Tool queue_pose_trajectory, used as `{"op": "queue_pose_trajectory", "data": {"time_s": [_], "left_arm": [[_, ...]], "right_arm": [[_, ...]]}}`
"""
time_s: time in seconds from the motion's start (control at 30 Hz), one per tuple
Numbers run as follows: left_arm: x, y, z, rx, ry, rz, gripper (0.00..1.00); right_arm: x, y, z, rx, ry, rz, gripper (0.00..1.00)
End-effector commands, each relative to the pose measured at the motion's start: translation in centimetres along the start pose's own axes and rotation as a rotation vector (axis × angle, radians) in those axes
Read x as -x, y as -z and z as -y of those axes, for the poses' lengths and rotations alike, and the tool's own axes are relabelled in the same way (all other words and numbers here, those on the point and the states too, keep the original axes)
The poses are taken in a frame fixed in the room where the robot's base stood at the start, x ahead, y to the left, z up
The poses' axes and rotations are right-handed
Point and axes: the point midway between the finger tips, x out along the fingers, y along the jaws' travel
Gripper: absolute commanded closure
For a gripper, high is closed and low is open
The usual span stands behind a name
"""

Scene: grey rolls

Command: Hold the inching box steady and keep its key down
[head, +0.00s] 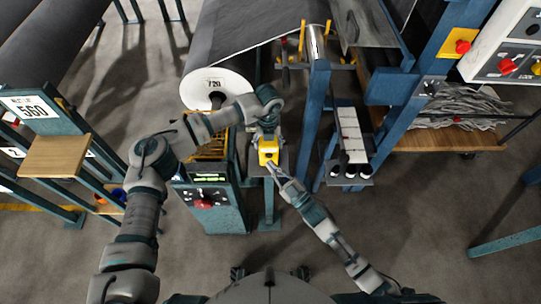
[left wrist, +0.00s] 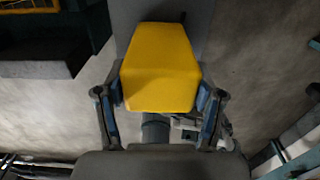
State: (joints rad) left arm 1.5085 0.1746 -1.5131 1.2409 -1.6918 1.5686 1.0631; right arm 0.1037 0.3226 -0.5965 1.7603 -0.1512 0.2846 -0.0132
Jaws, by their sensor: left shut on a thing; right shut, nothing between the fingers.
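The yellow inching box (head: 268,151) sits on a small grey stand in the middle of the head view. My left gripper (head: 267,137) comes over it from behind and is shut on it. In the left wrist view the box (left wrist: 160,68) fills the space between the two fingers of my left gripper (left wrist: 160,105), one on each side. My right gripper (head: 273,168) is shut and empty, its tips at the near face of the box. The key is too small or covered to make out, so I cannot tell whether it is down.
A control post with a red button (head: 203,204) stands left of the box. Blue frame posts (head: 316,125) rise close on the right. A wooden-topped stand (head: 56,157) is at left. Open floor lies in front.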

Motion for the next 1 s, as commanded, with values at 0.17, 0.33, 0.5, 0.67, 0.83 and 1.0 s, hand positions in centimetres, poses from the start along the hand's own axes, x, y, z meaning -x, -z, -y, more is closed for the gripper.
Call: {"op": "queue_pose_trajectory", "data": {"time_s": [0.17,0.33,0.5,0.67,0.83,1.0], "left_arm": [[-0.13,0.06,0.03,-0.001,0.000,-0.002,0.81],[-0.13,0.06,0.03,-0.001,0.000,-0.002,0.81],[-0.13,0.06,0.03,-0.001,0.000,-0.002,0.81],[-0.13,0.06,0.02,-0.001,0.000,-0.002,0.81],[-0.13,0.06,0.02,-0.001,0.000,-0.002,0.81],[-0.13,0.06,0.02,-0.001,0.000,-0.002,0.81]], "right_arm": [[-0.42,-0.20,-0.33,0.000,0.000,-0.001,1.00],[-0.54,-0.27,-0.42,-0.001,0.000,0.000,1.00],[-0.53,-0.27,-0.42,0.000,0.000,0.000,1.00],[-0.59,-0.31,-0.46,0.000,0.000,0.000,1.00],[-0.73,-0.42,-0.56,0.000,0.000,0.000,1.00],[-0.86,-0.53,-0.65,-0.001,0.000,0.000,1.00]]}}
